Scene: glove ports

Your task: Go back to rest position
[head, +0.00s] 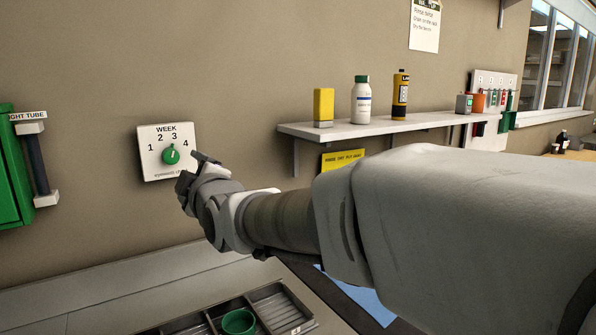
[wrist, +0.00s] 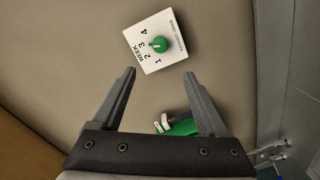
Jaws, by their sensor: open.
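My gripper (wrist: 160,85) is open and empty in the wrist view, its two grey fingers spread apart. In the head view my gripper (head: 200,168) is at the end of my outstretched arm, close to the wall dial; the fingers are small and partly hidden there. The white week dial (head: 148,152) is on the wall with numbers 1 to 4 and a green knob (head: 171,156). In the wrist view the dial plate (wrist: 137,38) and its knob (wrist: 158,44) lie beyond the fingertips, apart from them.
A shelf (head: 375,129) with a yellow box (head: 323,105), a white bottle (head: 361,102) and a yellow bottle (head: 400,97) is right of the dial. A green wall unit (head: 12,175) is at left. Below are a compartment tray (head: 285,302) and a green cup (head: 238,322).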

